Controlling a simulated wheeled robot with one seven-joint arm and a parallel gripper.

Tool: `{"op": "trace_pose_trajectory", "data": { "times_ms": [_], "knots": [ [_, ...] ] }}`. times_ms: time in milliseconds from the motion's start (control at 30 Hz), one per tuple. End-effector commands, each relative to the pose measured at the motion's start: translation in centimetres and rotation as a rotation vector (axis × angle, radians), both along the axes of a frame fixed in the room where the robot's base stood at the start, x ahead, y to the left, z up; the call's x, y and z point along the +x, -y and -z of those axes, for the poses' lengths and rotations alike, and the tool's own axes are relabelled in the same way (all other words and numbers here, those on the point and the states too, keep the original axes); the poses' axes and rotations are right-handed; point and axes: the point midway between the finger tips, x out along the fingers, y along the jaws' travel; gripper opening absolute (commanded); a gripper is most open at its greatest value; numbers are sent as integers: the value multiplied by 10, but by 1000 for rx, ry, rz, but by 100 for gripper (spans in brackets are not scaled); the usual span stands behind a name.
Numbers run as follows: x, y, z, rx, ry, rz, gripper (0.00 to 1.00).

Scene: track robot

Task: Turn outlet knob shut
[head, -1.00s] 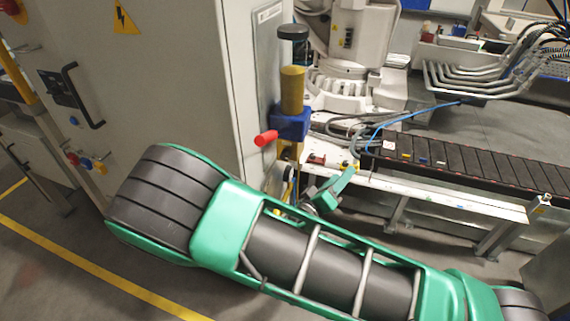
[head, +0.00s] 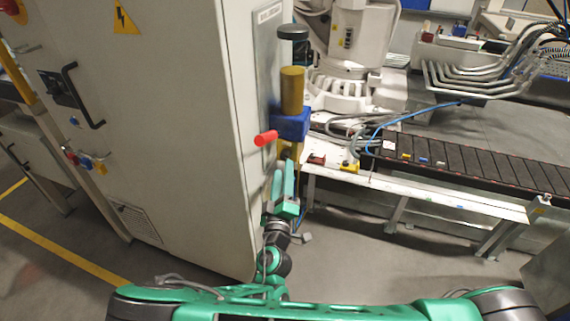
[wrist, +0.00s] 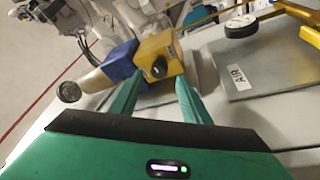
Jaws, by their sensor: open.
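I cannot tell for sure which part is the outlet knob. My gripper (head: 282,172) is open and points up just below the red handle. In the wrist view my gripper (wrist: 160,78) has its fingers spread towards the yellow block (wrist: 161,60) with a dark round part (wrist: 158,68). The blue block (wrist: 118,64) is beside it. I see nothing held.
The white cabinet (head: 170,130) stands close on the left. A plate labelled AIR (wrist: 244,72) and a gauge (wrist: 241,27) are right in the wrist view. A conveyor (head: 470,165) and a white bench edge (head: 420,192) lie right. Grey floor is clear below the bench.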

Motion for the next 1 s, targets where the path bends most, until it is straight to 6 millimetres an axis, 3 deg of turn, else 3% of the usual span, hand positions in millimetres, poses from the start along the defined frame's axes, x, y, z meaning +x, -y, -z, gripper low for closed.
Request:
{"op": "trace_pose_trajectory", "data": {
  "times_ms": [100, 300, 667, 833, 1000],
  "knots": [
    [18, 2, -5, 1, 1, 2, 43],
    [36, 4, -8, 1, 0, 1, 43],
    [41, 4, -9, 0, 0, 0, 43],
    [41, 4, -9, 0, 0, 0, 4],
    [41, 6, -9, -1, -1, 2, 2]
  ]
}}
